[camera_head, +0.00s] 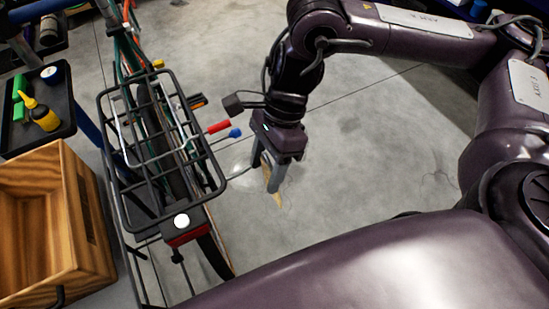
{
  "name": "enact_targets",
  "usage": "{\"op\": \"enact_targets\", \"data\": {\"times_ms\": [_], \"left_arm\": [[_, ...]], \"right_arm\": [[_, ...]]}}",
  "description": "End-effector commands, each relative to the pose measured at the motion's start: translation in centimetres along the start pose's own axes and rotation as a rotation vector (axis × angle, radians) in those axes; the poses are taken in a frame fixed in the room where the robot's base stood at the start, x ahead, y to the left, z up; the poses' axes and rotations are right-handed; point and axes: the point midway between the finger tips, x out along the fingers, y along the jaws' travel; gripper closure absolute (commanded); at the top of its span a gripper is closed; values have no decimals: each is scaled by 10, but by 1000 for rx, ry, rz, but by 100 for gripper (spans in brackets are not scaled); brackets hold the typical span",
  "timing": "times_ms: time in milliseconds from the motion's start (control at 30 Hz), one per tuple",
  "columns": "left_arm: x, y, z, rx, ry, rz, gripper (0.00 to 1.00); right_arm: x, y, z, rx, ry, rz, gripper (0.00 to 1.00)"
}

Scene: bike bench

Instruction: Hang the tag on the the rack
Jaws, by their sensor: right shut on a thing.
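The rack (217,185) is a black wire frame over the rear wheel of a bicycle, at the left of the head view. My right gripper (268,176) hangs to the right of the rack, apart from it, with its fingers pointing down. It is shut on a small tan piece, which looks like the tag (278,200); its lower tip shows below the fingers. The rest of the tag is hidden by the fingers, so I cannot tell its full shape or any loop. My left gripper is not in view.
A red-ended piece (219,127) and a blue-ended piece (235,133) stick out beside the rack, near my gripper. A wooden crate (88,215) and a dark tray (62,103) with bottles stand at left. The grey floor (350,150) is clear at right.

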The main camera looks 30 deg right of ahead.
Motion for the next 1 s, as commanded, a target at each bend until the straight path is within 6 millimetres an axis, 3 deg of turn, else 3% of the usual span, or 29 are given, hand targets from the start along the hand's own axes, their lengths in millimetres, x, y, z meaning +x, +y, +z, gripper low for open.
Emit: {"op": "enact_targets", "data": {"times_ms": [567, 1000], "left_arm": [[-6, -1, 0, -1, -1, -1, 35], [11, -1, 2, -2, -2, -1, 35]], "right_arm": [[15, 0, 32, 0, 1, 2, 66], [28, -2, 40, 0, -1, 0, 66]]}}
